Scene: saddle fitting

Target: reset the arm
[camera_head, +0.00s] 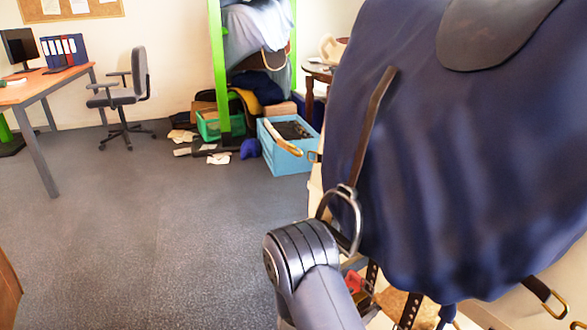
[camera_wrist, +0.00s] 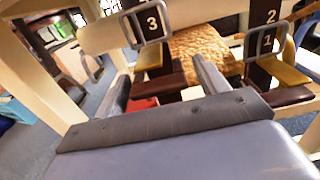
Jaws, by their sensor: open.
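My gripper (camera_wrist: 160,70) shows in the wrist view with its two grey fingers spread apart and nothing between them. It points toward a pale frame with dark straps numbered 3 (camera_wrist: 152,22), 2 and 1 (camera_wrist: 267,40). A grey metal loop surrounds the 3, and another is by the 1. In the head view my dark arm (camera_head: 300,255) rises from the bottom centre, and my gripper cannot be made out there. A large navy-covered saddle (camera_head: 450,150) fills the right side. A metal stirrup (camera_head: 356,215) hangs on its brown strap, overlapping the arm in the picture.
In the head view a blue crate (camera_head: 289,160) and a green crate (camera_head: 207,128) stand by a green rack (camera_head: 219,70). A desk (camera_head: 40,87) and office chair (camera_head: 125,95) are at the left. The carpet between is clear. Brown and yellow pads lie ahead in the wrist view.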

